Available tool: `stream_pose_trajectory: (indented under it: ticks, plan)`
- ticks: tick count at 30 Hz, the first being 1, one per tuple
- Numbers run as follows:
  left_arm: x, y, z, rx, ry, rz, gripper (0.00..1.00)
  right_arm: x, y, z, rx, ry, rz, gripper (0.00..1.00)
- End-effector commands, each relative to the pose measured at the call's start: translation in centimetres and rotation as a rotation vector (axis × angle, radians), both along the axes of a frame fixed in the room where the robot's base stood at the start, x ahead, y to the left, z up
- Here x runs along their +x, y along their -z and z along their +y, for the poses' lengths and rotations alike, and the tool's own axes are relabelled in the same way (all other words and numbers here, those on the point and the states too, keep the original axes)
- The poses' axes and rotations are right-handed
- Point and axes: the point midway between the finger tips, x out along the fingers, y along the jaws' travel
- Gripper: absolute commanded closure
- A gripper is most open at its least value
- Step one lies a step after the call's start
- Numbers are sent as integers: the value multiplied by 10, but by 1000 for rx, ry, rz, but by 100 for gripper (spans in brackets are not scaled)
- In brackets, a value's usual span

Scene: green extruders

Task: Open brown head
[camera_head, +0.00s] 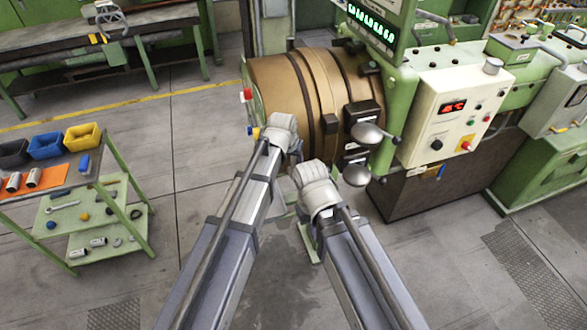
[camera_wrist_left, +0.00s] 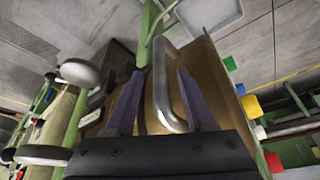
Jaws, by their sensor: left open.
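The brown head (camera_head: 291,84) is a large brown drum with dark bands on the green machine. Its brown face (camera_wrist_left: 205,75) also fills the middle of the left wrist view. A silver bar handle (camera_wrist_left: 160,88) stands out in front of that face. My left gripper (camera_wrist_left: 159,74) is open, with one finger on each side of the handle. I cannot tell whether the fingers touch it. In the head view both my arms reach up to the lower front of the head, and my wrists hide the fingers and the handle there. My right gripper's jaws are hidden.
Round metal knobs (camera_head: 368,133) stick out at the right of the head. A cream control panel (camera_head: 460,110) with red digits is farther right. A shelf cart (camera_head: 120,190) with bins stands at the left. The floor between the cart and the machine is clear.

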Motion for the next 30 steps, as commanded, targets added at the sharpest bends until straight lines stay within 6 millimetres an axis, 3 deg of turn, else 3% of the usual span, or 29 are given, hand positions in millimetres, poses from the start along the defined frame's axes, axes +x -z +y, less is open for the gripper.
stream_pose_trajectory:
  ticks: [1,6,18,30]
  plan:
    - [4,14,-1,0,0,0,45,0,13,0,0,-2,0,100]
    - [11,32,-3,0,0,0,45,0,31,0,-1,-4,-1,100]
    - [14,36,-4,0,0,0,45,0,36,0,0,-3,-2,100]
    - [14,36,-4,0,0,0,89,0,36,0,-1,-3,-1,100]
